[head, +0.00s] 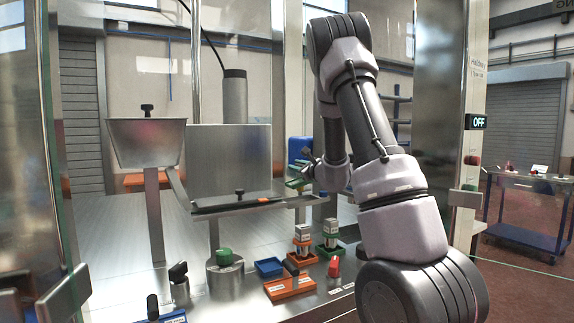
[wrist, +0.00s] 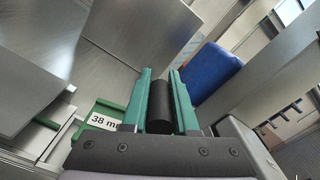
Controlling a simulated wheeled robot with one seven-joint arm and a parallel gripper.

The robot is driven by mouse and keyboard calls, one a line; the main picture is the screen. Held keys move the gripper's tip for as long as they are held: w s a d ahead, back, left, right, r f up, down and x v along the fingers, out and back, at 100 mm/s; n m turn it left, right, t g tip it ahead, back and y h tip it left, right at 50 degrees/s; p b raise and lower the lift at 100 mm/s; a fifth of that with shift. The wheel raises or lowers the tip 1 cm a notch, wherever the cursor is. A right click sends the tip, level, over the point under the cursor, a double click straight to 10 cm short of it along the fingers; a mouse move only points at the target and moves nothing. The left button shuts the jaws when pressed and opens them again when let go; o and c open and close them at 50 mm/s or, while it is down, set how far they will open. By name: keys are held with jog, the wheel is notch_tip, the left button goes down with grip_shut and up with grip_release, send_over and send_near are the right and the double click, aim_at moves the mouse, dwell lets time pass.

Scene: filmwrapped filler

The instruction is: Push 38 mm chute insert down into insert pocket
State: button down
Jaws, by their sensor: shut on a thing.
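My gripper (wrist: 160,88) has green fingers shut on a black cylindrical knob (wrist: 159,106). The 38 mm chute insert (wrist: 98,121), green with a white "38 mm" label, shows just beneath and left of the fingers; the knob appears to belong to it. In the head view my gripper (head: 303,178) is small, over the right part of the metal chute (head: 255,204) and partly behind my arm. The insert pocket is not clearly visible, so I cannot tell how deep the insert sits.
A steel hopper (head: 147,142) feeds the chute from the left. A blue bin (wrist: 216,72) stands behind the gripper. A steel panel rises behind the chute.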

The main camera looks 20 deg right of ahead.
aim_at(296, 185)
jog(key=shift+w, duration=0.3)
jog(key=shift+a, duration=0.1)
jog(key=shift+s+r+m, duration=0.15)
jog(key=shift+m, duration=0.45)
jog(key=shift+s+r+m, duration=0.1)
jog(key=shift+m, duration=0.5)
jog(key=shift+f, duration=3.5)
jog(key=shift+f, duration=0.4)
jog(key=c, duration=0.6)
grip_release()
jog(key=shift+s, duration=0.1)
